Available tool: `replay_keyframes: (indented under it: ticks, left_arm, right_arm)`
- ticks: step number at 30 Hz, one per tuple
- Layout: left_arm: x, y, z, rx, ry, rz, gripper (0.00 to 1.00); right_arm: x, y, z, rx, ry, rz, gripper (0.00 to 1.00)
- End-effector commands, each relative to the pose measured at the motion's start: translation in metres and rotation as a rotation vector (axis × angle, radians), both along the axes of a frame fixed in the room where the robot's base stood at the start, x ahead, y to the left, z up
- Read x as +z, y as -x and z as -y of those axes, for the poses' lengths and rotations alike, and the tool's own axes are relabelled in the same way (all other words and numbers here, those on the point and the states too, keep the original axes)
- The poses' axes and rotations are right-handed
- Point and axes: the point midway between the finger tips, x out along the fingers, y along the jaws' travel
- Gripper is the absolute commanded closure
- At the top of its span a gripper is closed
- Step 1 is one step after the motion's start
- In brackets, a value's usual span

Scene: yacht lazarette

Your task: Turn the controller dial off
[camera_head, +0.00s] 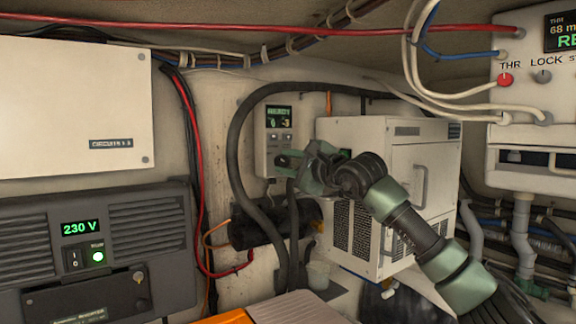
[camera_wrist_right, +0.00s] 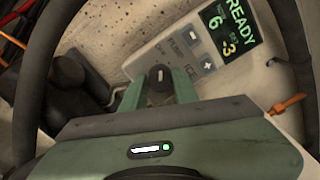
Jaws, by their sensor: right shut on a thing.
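The controller (camera_head: 279,140) is a small pale wall box with a lit green display. Its display reads READY with a 6 and a 3 in the right wrist view (camera_wrist_right: 228,28). The dial (camera_wrist_right: 160,76) is a dark round knob with a light mark, at the controller's lower end. My right gripper (camera_head: 285,162) reaches the controller's lower part, and its green fingers are shut on the dial, one on each side. My left gripper is not in view.
A dark hose (camera_head: 235,135) loops around the controller's left side. A white vented cabinet (camera_head: 408,165) stands right of it, behind my right arm. A black 230 V unit (camera_head: 95,250) and a white panel (camera_head: 75,105) are at left. Another control panel (camera_head: 535,85) is upper right.

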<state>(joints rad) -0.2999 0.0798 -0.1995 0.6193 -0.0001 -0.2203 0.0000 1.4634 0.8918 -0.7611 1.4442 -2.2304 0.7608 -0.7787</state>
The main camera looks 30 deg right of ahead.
Motion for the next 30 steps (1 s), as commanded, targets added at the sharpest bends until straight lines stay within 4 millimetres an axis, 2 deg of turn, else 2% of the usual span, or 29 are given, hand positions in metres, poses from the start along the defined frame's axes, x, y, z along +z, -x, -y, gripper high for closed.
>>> replay_keyframes:
  ticks: [13, 30]
  left_arm:
    - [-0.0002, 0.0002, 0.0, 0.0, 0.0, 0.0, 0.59]
    - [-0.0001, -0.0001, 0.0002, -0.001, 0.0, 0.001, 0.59]
  right_arm:
    - [0.0001, 0.0001, 0.0001, 0.0, 0.248, 0.036, 1.0]
    - [0.0, 0.0001, -0.0001, 0.0, 0.293, 0.042, 1.0]
